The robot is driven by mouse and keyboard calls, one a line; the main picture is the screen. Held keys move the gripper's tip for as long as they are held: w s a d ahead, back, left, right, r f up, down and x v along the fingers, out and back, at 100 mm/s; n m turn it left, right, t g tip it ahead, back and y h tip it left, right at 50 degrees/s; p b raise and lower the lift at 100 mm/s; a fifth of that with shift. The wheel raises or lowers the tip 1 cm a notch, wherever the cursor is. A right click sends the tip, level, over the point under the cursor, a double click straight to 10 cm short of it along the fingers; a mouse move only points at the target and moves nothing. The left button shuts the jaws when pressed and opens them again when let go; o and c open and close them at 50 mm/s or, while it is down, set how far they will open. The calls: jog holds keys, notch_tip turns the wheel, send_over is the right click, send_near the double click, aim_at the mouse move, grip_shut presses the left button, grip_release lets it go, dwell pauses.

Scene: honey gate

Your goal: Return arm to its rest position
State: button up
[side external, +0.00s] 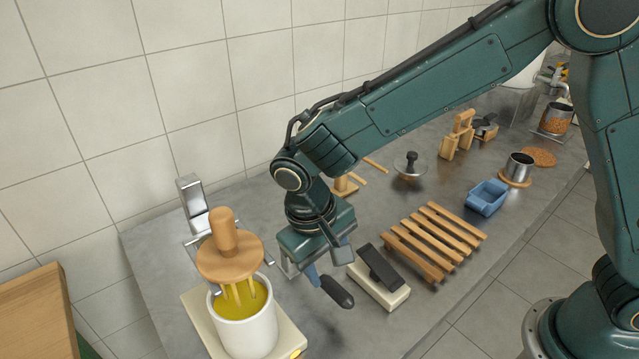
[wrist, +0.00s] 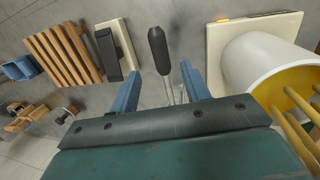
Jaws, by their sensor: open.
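My gripper (side external: 305,268) hangs over the counter, right of the white pot. Its two blue fingers stand apart in the wrist view (wrist: 160,85) with nothing clamped between them. A black-handled tool (wrist: 158,48) with thin metal rods lies beyond and between the fingers; its handle also shows in the side view (side external: 337,291). My gripper partly hides its metal end. The white pot (side external: 245,333) holds yellow honey. A round wooden piece with a knob and prongs (side external: 230,255) is at the pot's mouth, prongs reaching into the honey.
The pot stands on a cream base (side external: 195,305). A cream block with a black bar (side external: 385,290), a wooden slatted rack (side external: 432,240) and a blue tray (side external: 487,198) lie to the right. A metal stand (side external: 193,205) is behind the pot. A tiled wall closes the back.

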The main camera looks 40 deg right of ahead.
jog(key=s+d+r+t+y, duration=0.2)
jog(key=s+d+r, duration=0.2)
jog(key=d+r, duration=0.9)
jog(key=s+d+r+t, duration=0.4)
jog(key=s+d, duration=0.5)
jog(key=s, duration=0.3)
jog(key=shift+s+r, duration=0.25)
jog(key=shift+s, duration=0.15)
jog(key=shift+d, duration=0.1)
